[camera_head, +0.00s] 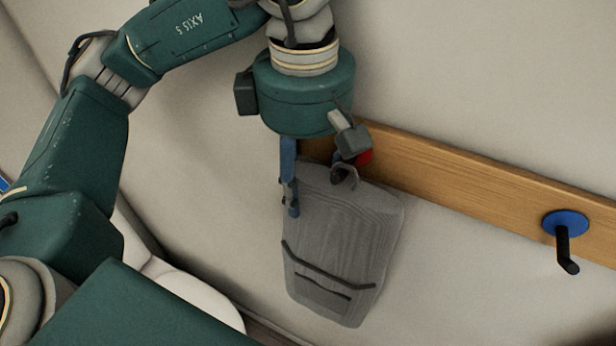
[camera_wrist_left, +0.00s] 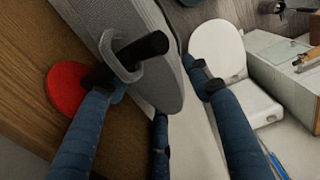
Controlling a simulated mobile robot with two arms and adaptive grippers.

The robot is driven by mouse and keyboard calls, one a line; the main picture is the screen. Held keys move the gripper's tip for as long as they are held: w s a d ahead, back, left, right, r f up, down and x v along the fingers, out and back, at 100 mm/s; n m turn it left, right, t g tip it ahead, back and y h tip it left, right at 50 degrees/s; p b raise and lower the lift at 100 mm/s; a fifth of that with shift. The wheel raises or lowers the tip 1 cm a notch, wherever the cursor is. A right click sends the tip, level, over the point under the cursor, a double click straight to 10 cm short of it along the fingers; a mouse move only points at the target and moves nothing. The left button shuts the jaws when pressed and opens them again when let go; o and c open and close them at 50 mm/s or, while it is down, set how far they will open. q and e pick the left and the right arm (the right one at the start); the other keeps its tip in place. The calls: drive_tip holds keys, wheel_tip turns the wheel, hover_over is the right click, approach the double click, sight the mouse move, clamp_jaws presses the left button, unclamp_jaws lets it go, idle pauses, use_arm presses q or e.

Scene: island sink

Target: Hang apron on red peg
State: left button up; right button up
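The grey apron (camera_head: 340,240) hangs flat against the wall below the wooden rail, its pocket facing out. In the left wrist view, the apron's grey loop (camera_wrist_left: 121,68) is around the black shaft of the red peg (camera_wrist_left: 66,88), and the shaft's tip sticks out through it. In the head view the red peg (camera_head: 365,157) is mostly hidden behind my gripper. My left gripper (camera_head: 312,188) is at the apron's top. Its blue fingers are spread apart in the left wrist view (camera_wrist_left: 160,92), one close beside the loop; contact is unclear. My right gripper is not in view.
The wooden rail (camera_head: 450,172) runs along the wall to the right. A blue peg (camera_head: 565,225) on it is empty. In the left wrist view, a white toilet-like fixture (camera_wrist_left: 222,62) and a pale cabinet (camera_wrist_left: 282,68) stand beyond the fingers.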

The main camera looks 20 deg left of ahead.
use_arm(q)
drive_tip(key=r, duration=1.2)
drive_tip(key=shift+s+a, duration=0.1)
drive_tip(key=shift+s, duration=0.15)
